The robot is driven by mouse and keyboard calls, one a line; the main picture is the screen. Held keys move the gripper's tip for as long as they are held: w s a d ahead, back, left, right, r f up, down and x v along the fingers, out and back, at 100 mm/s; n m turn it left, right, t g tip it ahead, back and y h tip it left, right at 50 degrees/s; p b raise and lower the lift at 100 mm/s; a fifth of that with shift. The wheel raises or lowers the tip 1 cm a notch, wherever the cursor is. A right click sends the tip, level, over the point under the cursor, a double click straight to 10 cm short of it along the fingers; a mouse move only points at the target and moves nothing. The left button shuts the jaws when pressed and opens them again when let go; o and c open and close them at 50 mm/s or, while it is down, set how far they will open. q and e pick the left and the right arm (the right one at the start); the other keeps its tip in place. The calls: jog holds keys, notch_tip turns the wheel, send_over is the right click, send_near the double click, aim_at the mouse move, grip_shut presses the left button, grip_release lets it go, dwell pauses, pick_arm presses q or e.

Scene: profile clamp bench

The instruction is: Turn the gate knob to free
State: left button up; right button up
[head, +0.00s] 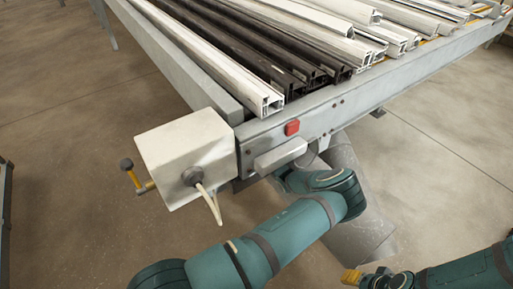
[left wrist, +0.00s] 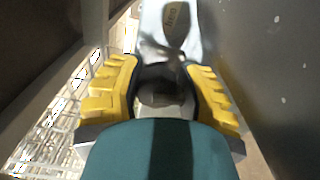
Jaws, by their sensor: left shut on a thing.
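My left gripper (left wrist: 162,88) shows in the left wrist view, with ribbed yellow fingers on both sides of a grey, partly shadowed part, seemingly the gate knob (left wrist: 165,78). The fingers are shut on it. Beyond it is a pale grey piece with a dark oval label (left wrist: 176,22); its lettering is not readable. In the head view my left arm reaches under the bench's front rail, where its fingers and the knob are hidden. My right gripper (head: 362,279) is at the bottom right, away from the bench; its yellow tip shows, but not its opening.
The metal bench (head: 350,105) carries white profiles (head: 215,55) and dark profiles (head: 265,62). A red button (head: 292,128) and a grey housing (head: 280,156) sit on its front. A white box (head: 185,145) with a cable juts out at the left corner, beside a black-ball lever (head: 127,165).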

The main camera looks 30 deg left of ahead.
pick_arm(q)
jog(key=n, duration=0.4)
jog(key=shift+p, duration=0.4)
jog(key=n, duration=0.4)
jog(key=shift+r, duration=0.1)
jog(key=n+p, duration=0.1)
jog(key=n, duration=0.2)
jog(key=shift+n, duration=2)
jog(key=o, duration=1)
jog(key=shift+c, duration=0.2)
jog(key=v, duration=1.2)
